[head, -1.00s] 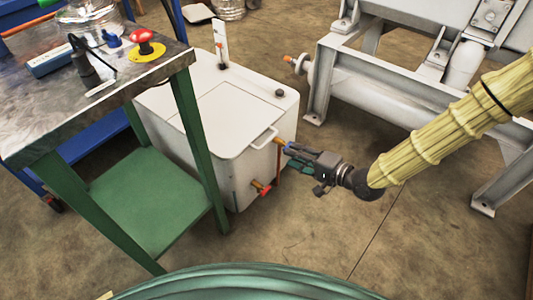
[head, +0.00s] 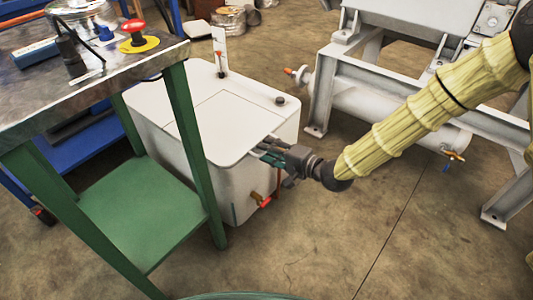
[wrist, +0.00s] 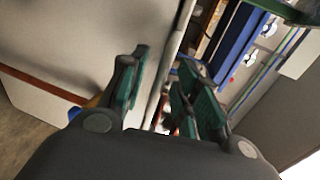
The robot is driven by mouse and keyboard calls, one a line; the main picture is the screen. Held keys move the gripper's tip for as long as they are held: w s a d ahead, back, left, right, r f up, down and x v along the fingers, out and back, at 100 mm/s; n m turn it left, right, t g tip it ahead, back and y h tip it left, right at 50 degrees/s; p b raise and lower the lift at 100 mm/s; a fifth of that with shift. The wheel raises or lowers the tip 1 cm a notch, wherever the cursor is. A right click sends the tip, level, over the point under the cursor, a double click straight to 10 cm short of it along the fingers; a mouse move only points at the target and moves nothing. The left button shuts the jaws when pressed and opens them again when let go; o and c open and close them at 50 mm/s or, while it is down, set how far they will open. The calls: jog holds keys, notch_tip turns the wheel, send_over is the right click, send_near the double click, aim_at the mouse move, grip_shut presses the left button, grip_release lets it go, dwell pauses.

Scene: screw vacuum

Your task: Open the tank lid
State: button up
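The white tank (head: 238,185) stands on the floor behind the green-legged table, and its flat lid (head: 222,122) lies shut on top. The lid's handle (head: 264,141) at the right front edge is mostly hidden by my gripper (head: 263,150). My gripper reaches in from the right at the height of the lid edge. In the wrist view my gripper (wrist: 163,95) has its green-padded fingers apart, with a pale bar or edge, seemingly the handle, between them. I cannot tell whether either finger touches it.
The metal-topped table (head: 110,85) with a red button (head: 133,26) stands close at the left, one green leg in front of the tank. A grey machine frame (head: 375,100) stands at the right. A red-handled valve (head: 262,201) sticks out low on the tank. Floor in front is clear.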

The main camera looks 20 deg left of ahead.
jog(key=shift+w+a, duration=0.2)
jog(key=shift+a, duration=0.35)
jog(key=shift+f, duration=0.1)
grip_shut()
